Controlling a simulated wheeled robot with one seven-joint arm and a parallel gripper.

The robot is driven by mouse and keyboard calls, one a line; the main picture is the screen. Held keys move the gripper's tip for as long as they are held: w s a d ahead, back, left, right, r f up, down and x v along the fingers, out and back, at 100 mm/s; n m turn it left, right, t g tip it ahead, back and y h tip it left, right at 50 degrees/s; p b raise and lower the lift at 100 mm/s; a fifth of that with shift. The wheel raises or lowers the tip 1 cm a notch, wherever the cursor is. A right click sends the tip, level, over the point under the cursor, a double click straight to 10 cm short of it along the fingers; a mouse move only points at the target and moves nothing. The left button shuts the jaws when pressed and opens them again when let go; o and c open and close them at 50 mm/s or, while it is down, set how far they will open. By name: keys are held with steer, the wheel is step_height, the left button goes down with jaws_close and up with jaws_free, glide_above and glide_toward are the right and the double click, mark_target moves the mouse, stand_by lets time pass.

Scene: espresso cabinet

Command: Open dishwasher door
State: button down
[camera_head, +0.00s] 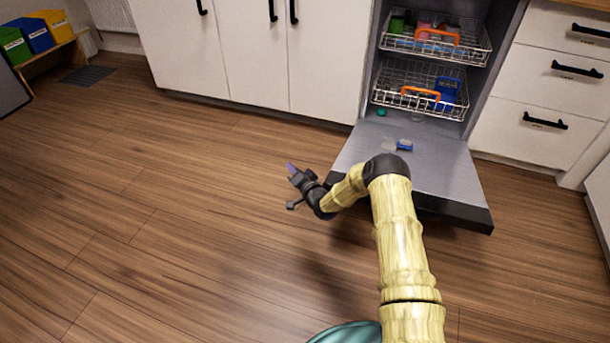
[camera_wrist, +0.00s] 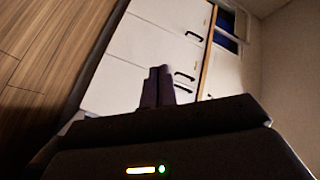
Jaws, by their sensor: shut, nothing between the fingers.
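The dishwasher door (camera_head: 440,165) is folded down, low and nearly flat above the floor, with a dark front edge (camera_head: 455,212). The dishwasher interior is exposed, with an upper rack (camera_head: 468,52) and a lower rack (camera_head: 388,97), both holding items. My gripper (camera_head: 290,167) is to the left of the door, apart from it, over the bare floor. In the wrist view its fingers (camera_wrist: 158,75) are together with nothing between them. My arm covers part of the door's left side. The door is not recognisable in the wrist view.
A small blue item (camera_head: 404,145) lies on the inner face of the door. White cabinets (camera_head: 250,50) stand to the left and white drawers (camera_head: 540,95) to the right. Coloured boxes (camera_head: 38,35) sit on a low shelf at far left. The wooden floor (camera_head: 150,200) is clear on the left.

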steer(key=s+d+r+n+g+h+p, duration=0.1)
steer(key=s+d+r+g+h+p, duration=0.15)
steer(key=r+p, duration=1)
steer(key=s+d+r+n+g+h+p, duration=0.1)
steer(key=s+d+r+n+g+p, duration=0.2)
steer(key=r+p, duration=0.95)
steer(key=s+d+r+g+h+p, duration=0.1)
steer(key=s+d+r+h+p, duration=0.3)
steer(key=r, duration=1.6)
steer(key=s+d+r+g+p, duration=0.3)
steer(key=s+d+r+p, duration=0.1)
steer(key=s+r+p, duration=1.1)
steer(key=s+d+r+g+h+p, duration=0.1)
steer(key=s+d+r+g+p, duration=0.2)
steer(key=s+r+p, duration=1.3)
step_height(320, 180, up, 7)
steer(key=shift+s+d+r+p, duration=0.2)
steer(key=shift+d+p, duration=0.15)
steer(key=shift+d, duration=0.45)
